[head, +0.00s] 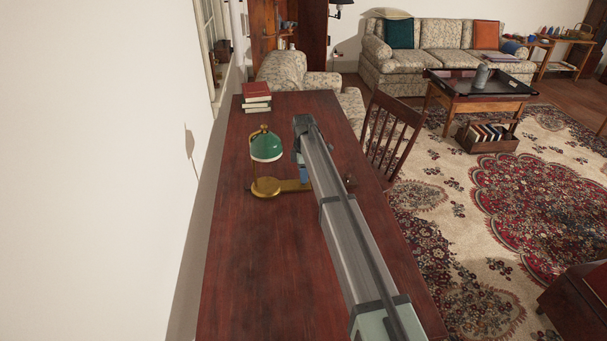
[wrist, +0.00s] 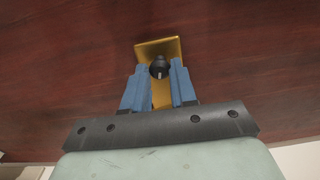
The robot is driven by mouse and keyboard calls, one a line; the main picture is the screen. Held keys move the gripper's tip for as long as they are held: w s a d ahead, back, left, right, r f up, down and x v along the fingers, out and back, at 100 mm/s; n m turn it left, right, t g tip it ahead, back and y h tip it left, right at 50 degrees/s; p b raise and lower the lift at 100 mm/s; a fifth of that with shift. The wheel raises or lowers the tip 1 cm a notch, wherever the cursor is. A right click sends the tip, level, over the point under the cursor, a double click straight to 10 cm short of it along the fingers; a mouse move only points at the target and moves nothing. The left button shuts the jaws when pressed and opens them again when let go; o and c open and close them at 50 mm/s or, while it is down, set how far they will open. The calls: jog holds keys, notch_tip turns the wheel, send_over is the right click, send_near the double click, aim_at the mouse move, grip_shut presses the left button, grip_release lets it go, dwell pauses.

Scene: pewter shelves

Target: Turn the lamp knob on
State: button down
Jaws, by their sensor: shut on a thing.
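A desk lamp with a green shade (head: 266,145) and a brass base (head: 268,187) stands on the dark red wooden desk. A flat brass arm runs right from the base and passes behind my arm. In the wrist view, the brass plate (wrist: 157,49) carries a small black knob (wrist: 158,69). My gripper (wrist: 158,75) is over the plate with its two blue fingers on either side of the knob, and it is shut on the knob. In the head view my arm hides the knob, and only a bit of a blue finger (head: 303,173) shows.
A stack of books (head: 256,97) lies at the desk's far left corner. A wooden chair (head: 391,135) stands at the desk's right side. A white wall runs along the left. The near part of the desk (head: 262,265) is clear.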

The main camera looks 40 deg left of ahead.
jog(key=m, duration=1.1)
jog(key=shift+m, duration=1.8)
jog(key=c, duration=0.9)
grip_release()
